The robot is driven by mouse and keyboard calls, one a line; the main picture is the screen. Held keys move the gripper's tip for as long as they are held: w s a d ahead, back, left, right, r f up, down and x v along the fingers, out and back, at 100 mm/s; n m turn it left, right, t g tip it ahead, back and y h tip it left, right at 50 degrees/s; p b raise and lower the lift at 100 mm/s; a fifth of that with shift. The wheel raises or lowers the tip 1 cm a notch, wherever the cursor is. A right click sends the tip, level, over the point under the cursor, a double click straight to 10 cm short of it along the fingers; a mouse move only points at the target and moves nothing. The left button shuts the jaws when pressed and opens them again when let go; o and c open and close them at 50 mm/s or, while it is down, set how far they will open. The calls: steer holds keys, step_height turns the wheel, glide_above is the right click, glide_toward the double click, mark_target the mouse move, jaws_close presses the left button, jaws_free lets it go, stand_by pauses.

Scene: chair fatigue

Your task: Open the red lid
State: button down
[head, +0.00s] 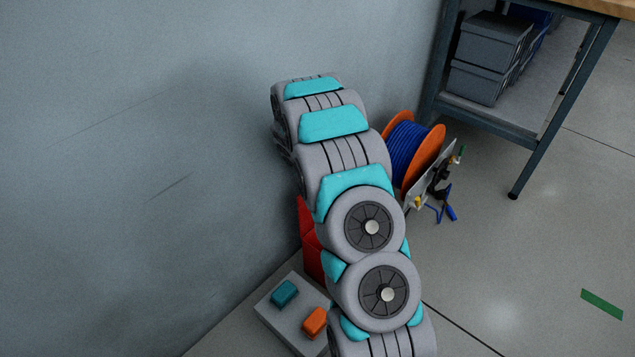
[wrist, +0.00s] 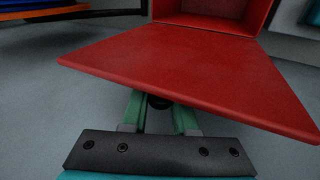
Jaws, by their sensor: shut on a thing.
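The red lid (wrist: 190,70) fills the middle of the wrist view as a flat panel swung out from the red box (wrist: 262,14). The box's opening shows behind it, so the lid stands at least partly open. My gripper (wrist: 160,103) is at the lid's near side, its two green fingers reaching under the panel. They are shut on a dark round knob (wrist: 158,102), mostly hidden by the lid. In the head view, only a strip of red (head: 309,240) shows beside my arm. The arm hides the gripper there.
A grey tray (head: 268,312) holds a teal block (head: 285,292) and an orange block (head: 314,321). An orange spool of blue cable (head: 408,152) stands behind my arm. A dark-framed bench (head: 541,150) holds grey boxes (head: 490,60). A wall rises on the left; floor at right is mostly clear.

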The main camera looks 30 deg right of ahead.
steer(key=shift+f, duration=0.15)
steer(key=c, duration=0.7)
jaws_free()
steer(key=shift+w, duration=0.1)
steer(key=shift+a, duration=0.1)
steer(key=v, duration=0.8)
steer(key=shift+b, duration=0.3)
